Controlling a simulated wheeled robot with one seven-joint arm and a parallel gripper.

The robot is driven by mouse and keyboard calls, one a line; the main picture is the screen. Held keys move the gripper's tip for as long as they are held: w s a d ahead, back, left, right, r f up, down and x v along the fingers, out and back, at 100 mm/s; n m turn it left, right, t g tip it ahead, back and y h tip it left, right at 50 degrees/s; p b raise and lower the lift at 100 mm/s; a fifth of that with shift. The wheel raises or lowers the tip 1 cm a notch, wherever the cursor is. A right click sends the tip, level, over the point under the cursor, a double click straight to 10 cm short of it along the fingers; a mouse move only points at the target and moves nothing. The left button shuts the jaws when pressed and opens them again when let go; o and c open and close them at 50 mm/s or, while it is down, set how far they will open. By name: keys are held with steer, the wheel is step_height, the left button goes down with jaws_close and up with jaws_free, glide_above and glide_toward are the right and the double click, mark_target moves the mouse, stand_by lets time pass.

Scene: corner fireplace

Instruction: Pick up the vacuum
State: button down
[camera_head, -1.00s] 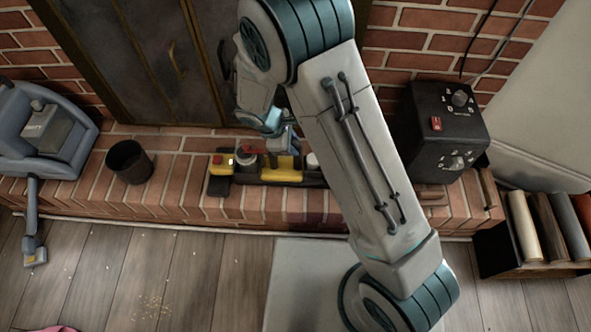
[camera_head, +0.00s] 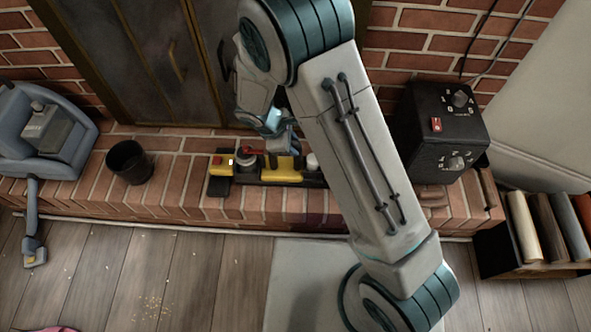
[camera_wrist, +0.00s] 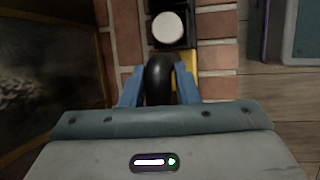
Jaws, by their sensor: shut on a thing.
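A small black-and-yellow device (camera_head: 281,170), which I take for the vacuum, lies along the brick hearth, partly hidden by my arm. In the wrist view its rounded black handle (camera_wrist: 160,78) is between my gripper's blue fingers (camera_wrist: 159,88), and a yellow part (camera_wrist: 190,68) shows beside the right finger. My gripper (camera_head: 277,143) is shut on the handle from above. In the head view the fingertips are hard to make out. I see no clear gap between the device and the hearth.
A white-lidded round piece (camera_wrist: 167,28) is just ahead of the handle. A black cup (camera_head: 129,163) and a blue-grey machine (camera_head: 45,135) stand left. A black control box (camera_head: 440,130) stands right. Metal doors (camera_head: 150,60) rise behind. Wooden floor lies in front.

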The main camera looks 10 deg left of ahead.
steer(key=shift+w+r, duration=0.1)
stand_by(0.6)
step_height(320, 180, up, 10)
steer(key=p, duration=0.4)
steer(key=c, duration=1.7)
jaws_free()
steer(key=c, duration=0.4)
